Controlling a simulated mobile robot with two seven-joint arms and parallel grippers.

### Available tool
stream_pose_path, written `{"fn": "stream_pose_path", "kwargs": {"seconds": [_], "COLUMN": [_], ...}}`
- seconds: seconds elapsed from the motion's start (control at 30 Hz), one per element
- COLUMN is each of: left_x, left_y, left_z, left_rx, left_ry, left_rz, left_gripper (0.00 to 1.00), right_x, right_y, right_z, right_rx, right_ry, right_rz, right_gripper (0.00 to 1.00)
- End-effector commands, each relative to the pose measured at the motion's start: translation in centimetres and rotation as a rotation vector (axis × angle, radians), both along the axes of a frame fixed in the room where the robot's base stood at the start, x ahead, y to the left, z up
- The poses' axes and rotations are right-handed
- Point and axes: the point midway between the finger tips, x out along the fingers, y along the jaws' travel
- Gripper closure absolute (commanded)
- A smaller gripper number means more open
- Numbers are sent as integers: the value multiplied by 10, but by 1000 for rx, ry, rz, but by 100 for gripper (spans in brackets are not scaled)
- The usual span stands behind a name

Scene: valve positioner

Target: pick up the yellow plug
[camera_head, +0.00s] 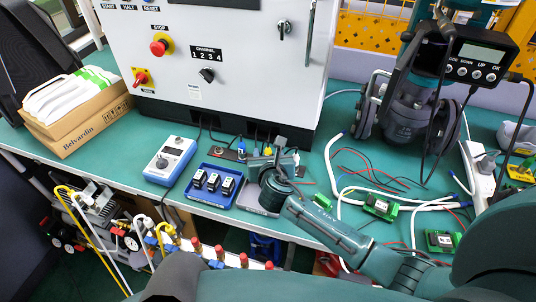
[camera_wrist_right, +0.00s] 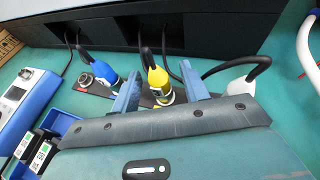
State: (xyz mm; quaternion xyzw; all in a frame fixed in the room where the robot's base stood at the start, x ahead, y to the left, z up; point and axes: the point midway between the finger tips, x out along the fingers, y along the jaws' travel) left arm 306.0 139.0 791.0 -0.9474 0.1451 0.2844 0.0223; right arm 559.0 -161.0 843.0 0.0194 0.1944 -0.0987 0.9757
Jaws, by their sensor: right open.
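The yellow plug (camera_wrist_right: 157,78) stands on a dark strip at the foot of the control cabinet, with a black cable from its top; it also shows small in the head view (camera_head: 268,151). My right gripper (camera_wrist_right: 160,88) is open, with one blue finger on each side of the plug in the wrist view. Whether the fingers touch it, I cannot tell. In the head view the right gripper (camera_head: 264,158) covers part of the plug area. A blue plug (camera_wrist_right: 104,72) stands to the left and a white plug (camera_wrist_right: 241,87) to the right. My left gripper is not in view.
The control cabinet (camera_head: 215,60) rises close behind the plugs. A blue tray (camera_head: 208,197) with small modules and a blue-white meter (camera_head: 170,160) lie to the left. Wires and green modules (camera_head: 381,207) lie to the right. A metal round connector (camera_wrist_right: 84,80) sits beside the blue plug.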

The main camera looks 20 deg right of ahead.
Motion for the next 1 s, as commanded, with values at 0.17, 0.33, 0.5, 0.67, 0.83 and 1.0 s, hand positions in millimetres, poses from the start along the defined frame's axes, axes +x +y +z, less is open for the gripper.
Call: {"fn": "stream_pose_path", "kwargs": {"seconds": [0.17, 0.33, 0.5, 0.67, 0.83, 1.0], "left_x": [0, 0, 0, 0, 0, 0], "left_y": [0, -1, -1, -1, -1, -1], "left_z": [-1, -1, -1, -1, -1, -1], "left_rx": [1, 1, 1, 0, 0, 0], "left_ry": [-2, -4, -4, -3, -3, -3], "left_rz": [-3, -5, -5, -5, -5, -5], "left_gripper": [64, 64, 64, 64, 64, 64], "right_x": [10, 10, 9, 9, 9, 9], "right_y": [-2, -2, -2, -2, -2, -2], "right_z": [-5, -5, -5, -5, -5, -5], "right_rx": [1, 1, 1, 1, 1, 0], "right_ry": [1, 1, 1, 1, 1, 0], "right_rz": [1, 1, 1, 1, 1, 1], "right_gripper": [55, 55, 68, 81, 95, 100]}}
